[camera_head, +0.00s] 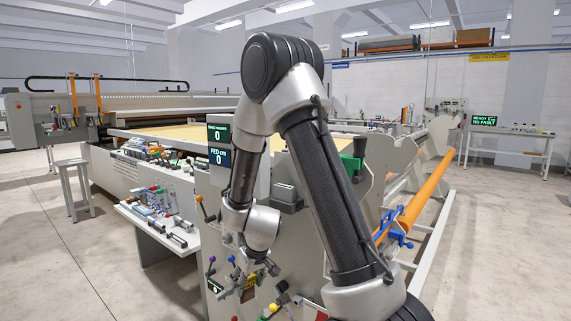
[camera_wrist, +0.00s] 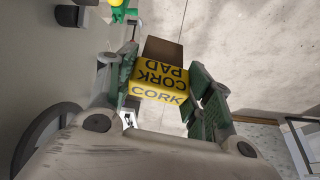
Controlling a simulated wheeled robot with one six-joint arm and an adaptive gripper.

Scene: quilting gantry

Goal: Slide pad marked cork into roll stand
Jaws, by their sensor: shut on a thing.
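The pad marked CORK (camera_wrist: 160,83) is a small block with yellow labelled faces and a brown end, seen in the wrist view. My gripper (camera_wrist: 165,76) is shut on it, with one green-padded finger on each side. The brown end sticks out past the fingertips. In the head view my gripper (camera_head: 247,283) hangs low in front of the grey roll stand (camera_head: 285,245), and the pad is too small there to read. My arm covers part of the stand. I cannot tell which opening the pad belongs to, or whether it touches the stand.
Coloured knobs and levers (camera_head: 211,261) cover the stand's face near my gripper. A shelf with small parts (camera_head: 165,219) juts out at left. An orange roll (camera_head: 428,190) lies at right. A stool (camera_head: 75,185) stands at far left. The floor (camera_head: 70,270) at left is clear.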

